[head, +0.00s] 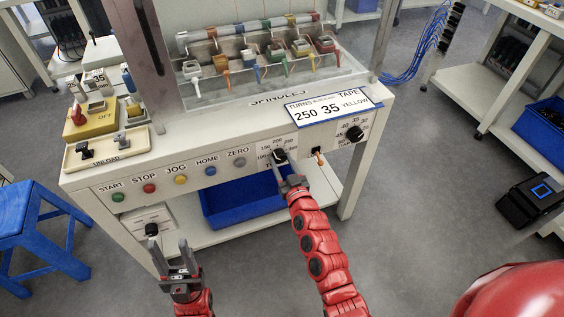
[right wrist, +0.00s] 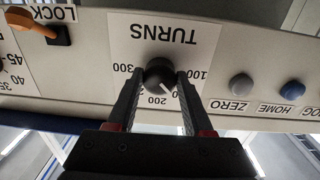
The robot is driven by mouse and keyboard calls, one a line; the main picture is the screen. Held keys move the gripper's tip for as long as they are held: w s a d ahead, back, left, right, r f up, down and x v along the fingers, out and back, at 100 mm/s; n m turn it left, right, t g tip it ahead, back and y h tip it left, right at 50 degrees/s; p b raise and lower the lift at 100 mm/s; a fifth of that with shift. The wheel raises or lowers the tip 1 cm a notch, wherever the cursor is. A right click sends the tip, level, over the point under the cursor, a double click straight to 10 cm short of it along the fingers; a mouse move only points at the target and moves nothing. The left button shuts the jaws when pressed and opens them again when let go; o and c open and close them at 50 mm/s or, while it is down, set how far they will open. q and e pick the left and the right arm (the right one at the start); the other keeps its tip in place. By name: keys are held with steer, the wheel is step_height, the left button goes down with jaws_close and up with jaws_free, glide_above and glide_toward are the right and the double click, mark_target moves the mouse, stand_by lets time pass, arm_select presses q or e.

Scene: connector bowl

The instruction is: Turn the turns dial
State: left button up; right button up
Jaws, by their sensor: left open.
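The turns dial (head: 278,156) is a black knob on the front panel under a scale. In the right wrist view the turns dial (right wrist: 160,74) shows a white mark pointing down and slightly right, near the 150 to 200 side of the upside-down scale. My right gripper (head: 290,180) is at the dial, with one finger on each side of it. In the right wrist view the fingertips (right wrist: 161,72) flank the knob closely; whether they press on it I cannot tell. My left gripper (head: 178,255) is open and empty, in front of the panel at lower left.
A second black dial (head: 354,133) and an orange lock switch (head: 318,157) sit right of the turns dial. Several coloured buttons line the panel's left. A blue bin (head: 240,205) is below and a blue stool (head: 38,232) stands left.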

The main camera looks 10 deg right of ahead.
jaws_close()
steer(key=shift+m, duration=0.3)
steer(key=shift+f+m+b, duration=0.1)
steer(key=shift+m+b, duration=0.8)
steer(key=shift+m, duration=0.3)
steer(key=m+b, duration=0.1)
steer(key=m, duration=0.3)
steer(key=shift+m+b, duration=0.3)
steer(key=shift+b, duration=0.1)
steer(key=m+b, duration=0.1)
steer(key=m, duration=0.8)
steer(key=shift+r+m, duration=0.2)
steer(key=shift+m, duration=0.2)
